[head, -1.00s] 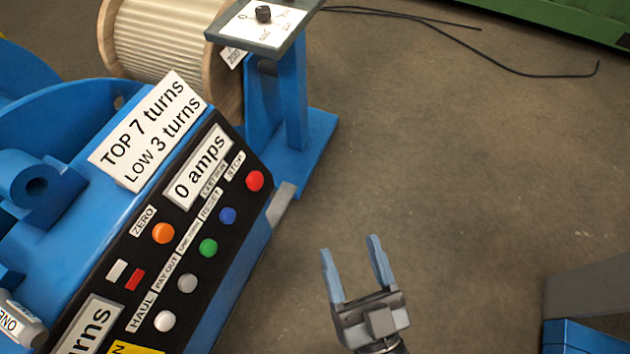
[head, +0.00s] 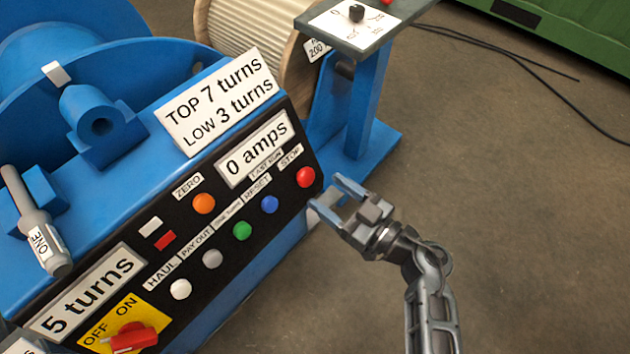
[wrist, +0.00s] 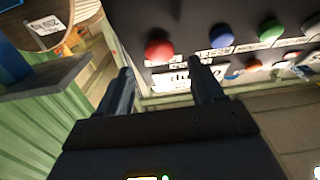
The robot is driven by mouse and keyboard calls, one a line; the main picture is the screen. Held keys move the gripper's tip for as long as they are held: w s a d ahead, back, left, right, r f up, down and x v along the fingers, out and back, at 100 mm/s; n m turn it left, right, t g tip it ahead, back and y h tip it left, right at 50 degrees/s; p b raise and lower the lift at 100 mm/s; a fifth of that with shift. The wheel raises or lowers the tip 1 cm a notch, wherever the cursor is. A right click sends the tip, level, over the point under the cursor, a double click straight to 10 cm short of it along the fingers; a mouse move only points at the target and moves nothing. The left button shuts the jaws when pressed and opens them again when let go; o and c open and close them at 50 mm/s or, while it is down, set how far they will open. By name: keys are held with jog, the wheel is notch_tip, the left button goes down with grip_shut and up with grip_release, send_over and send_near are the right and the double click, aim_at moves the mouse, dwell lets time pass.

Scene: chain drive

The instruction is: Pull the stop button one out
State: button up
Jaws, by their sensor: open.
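The red button (head: 306,177) under the STOP label sits at the right end of the black control panel (head: 150,215) in the head view. It also shows in the wrist view (wrist: 159,49), ahead of and between the fingers. My gripper (head: 328,192) is open and empty, with its fingertips just right of and below the red button. I see no clear contact. Which button the label "one" refers to cannot be told from the panel; a grey handle (head: 38,222) tagged ONE lies at the left.
Blue (head: 270,205), green (head: 242,230), grey (head: 212,257), white (head: 181,289) and orange (head: 204,203) buttons share the panel. A red OFF/ON switch (head: 133,339) is at the bottom. A blue stand (head: 368,110) rises behind.

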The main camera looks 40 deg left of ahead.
aim_at(309, 179)
jog(key=shift+w+a+b, duration=0.2)
jog(key=shift+a+b, duration=0.25)
jog(key=shift+a, duration=1.9)
grip_shut()
